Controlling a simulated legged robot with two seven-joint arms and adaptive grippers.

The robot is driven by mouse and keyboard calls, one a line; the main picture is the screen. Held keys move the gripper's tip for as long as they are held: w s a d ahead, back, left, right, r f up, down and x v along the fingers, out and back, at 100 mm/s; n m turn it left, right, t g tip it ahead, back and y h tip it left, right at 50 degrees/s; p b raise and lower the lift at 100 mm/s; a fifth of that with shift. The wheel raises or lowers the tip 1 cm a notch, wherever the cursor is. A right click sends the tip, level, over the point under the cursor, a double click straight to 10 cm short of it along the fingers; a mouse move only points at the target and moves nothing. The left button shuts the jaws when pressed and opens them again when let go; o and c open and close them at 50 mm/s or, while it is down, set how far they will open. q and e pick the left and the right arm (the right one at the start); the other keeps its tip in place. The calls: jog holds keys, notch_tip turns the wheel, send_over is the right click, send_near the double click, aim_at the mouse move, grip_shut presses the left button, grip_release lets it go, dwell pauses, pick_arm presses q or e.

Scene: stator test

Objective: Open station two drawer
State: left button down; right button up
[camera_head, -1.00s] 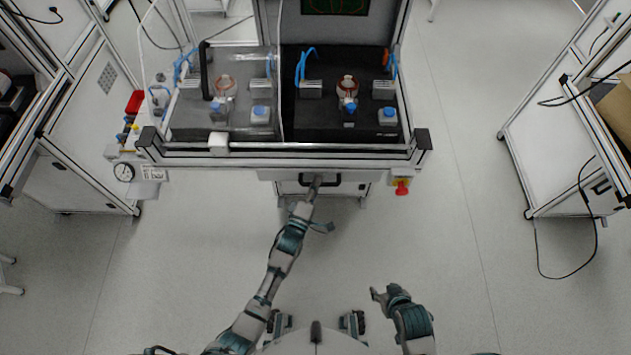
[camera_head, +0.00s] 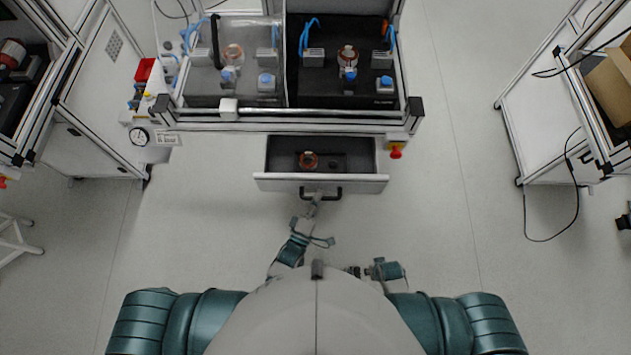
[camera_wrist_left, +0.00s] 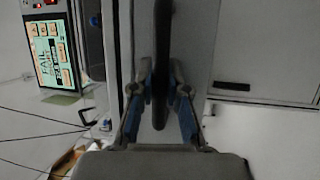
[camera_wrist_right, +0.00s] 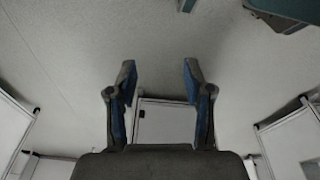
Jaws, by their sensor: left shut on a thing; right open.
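The station drawer (camera_head: 355,182) is pulled out below the test bench, its black interior showing. A black bar handle (camera_head: 331,192) is on the drawer's white front. My left gripper (camera_head: 314,200) is at this handle. In the left wrist view, the fingers of my left gripper (camera_wrist_left: 160,100) are closed on either side of the dark handle (camera_wrist_left: 163,45). My right gripper (camera_wrist_right: 158,85) is open and empty in the right wrist view, with floor and a distant cabinet beyond it.
The bench (camera_head: 290,127) above the drawer holds two fixture bays with blue-capped parts. A red emergency knob (camera_head: 396,151) hangs right of the drawer, a pressure gauge (camera_head: 139,136) at the left. Other workstations stand at both sides. The floor between is clear.

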pick_arm(q)
jog(key=shift+s+d+f, duration=0.15)
jog(key=shift+s+d, duration=0.05)
jog(key=shift+s, duration=0.45)
jog(key=shift+s+d+f, duration=0.1)
jog(key=shift+s+d, duration=0.1)
jog(key=shift+s, duration=0.4)
pick_arm(e)
jog(key=shift+s+f, duration=0.35)
jog(key=shift+f, duration=0.4)
jog(key=shift+a+r, duration=0.1)
jog(key=shift+a, duration=0.05)
pick_arm(q)
jog(key=c, duration=1.2)
grip_release()
jog(key=shift+d, duration=0.1)
jog(key=shift+o, duration=0.2)
jog(key=v, duration=1.1)
jog(key=shift+s, duration=0.2)
pick_arm(e)
jog(key=shift+w+d, duration=0.1)
jog(key=shift+d, duration=0.3)
jog(key=shift+a, duration=0.25)
